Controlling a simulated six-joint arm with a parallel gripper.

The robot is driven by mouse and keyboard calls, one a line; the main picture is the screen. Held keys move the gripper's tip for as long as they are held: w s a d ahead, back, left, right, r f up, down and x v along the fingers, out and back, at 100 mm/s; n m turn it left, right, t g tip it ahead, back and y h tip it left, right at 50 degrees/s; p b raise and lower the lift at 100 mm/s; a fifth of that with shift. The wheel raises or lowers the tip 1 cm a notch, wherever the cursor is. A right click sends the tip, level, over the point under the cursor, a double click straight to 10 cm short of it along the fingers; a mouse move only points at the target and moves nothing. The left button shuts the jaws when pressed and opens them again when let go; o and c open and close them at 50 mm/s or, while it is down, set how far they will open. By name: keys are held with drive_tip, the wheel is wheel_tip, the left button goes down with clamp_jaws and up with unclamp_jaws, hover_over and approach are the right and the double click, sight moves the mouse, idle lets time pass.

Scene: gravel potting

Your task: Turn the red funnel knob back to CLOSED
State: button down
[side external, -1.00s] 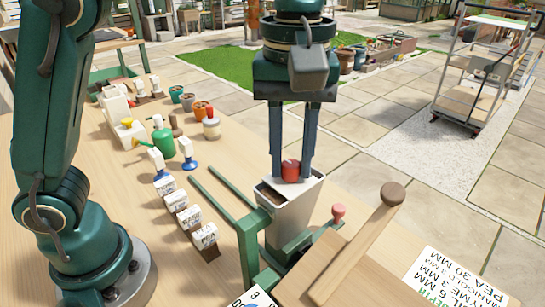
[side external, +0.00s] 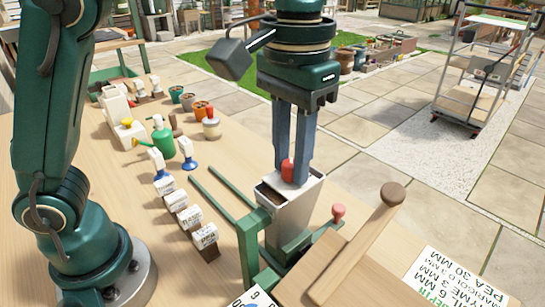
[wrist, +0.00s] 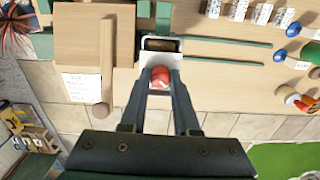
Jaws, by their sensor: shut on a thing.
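The red knob (side external: 287,171) sits at the top of the pale grey funnel (side external: 291,215), beside its dark filled opening. My gripper (side external: 293,176) points straight down with its two fingers around the knob, shut on it. The wrist view shows the red knob (wrist: 160,76) between the two fingertips, with the funnel's white rim (wrist: 147,60) around it. The fingers partly cover the knob. I cannot read any OPEN or CLOSED mark near it.
A wooden board with a round-ended handle (side external: 365,240) and a smaller red-topped peg (side external: 338,211) stand close right of the funnel. Green rails (side external: 225,190) lie to its left. Labelled blocks (side external: 187,212) and a green watering can (side external: 163,140) stand farther left.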

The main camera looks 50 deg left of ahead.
sight(291, 162)
drive_tip(key=m, duration=0.4)
drive_tip(key=shift+m, duration=2.3)
drive_tip(key=c, duration=0.6)
unclamp_jaws()
drive_tip(key=shift+c, duration=0.2)
drive_tip(key=shift+r, duration=0.1)
drive_tip(key=shift+r, duration=2.45)
drive_tip(key=shift+a, duration=0.1)
